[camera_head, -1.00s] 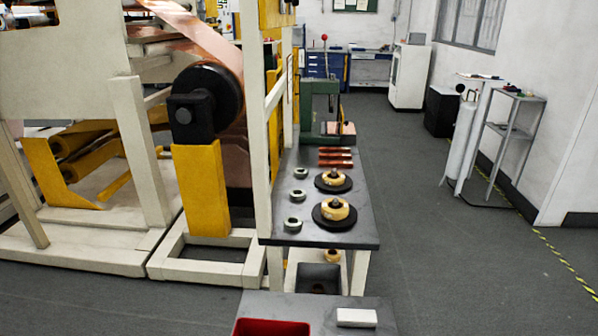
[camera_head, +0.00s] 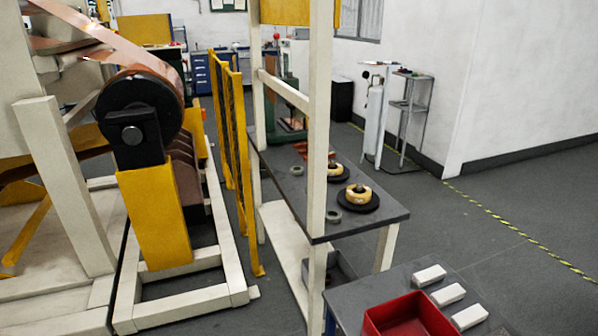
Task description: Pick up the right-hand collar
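Two small grey rings, which look like collars, lie on the dark-topped table (camera_head: 379,221). The nearer ring (camera_head: 333,216) is beside the cream upright post, and the farther ring (camera_head: 297,170) is left of that post. Two black discs with pale yellow rings on them also sit on the table, a nearer one (camera_head: 372,204) and a farther one (camera_head: 346,177). I cannot tell for certain which of these is the right-hand collar. The post hides part of the tabletop. Neither of my grippers is in view.
A cream post (camera_head: 318,120) stands in front of the table. A red bin (camera_head: 376,325) and several white blocks (camera_head: 447,294) are on a nearer dark surface. A foil machine with a black roller (camera_head: 128,105) fills the left. Open floor (camera_head: 480,250) lies to the right.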

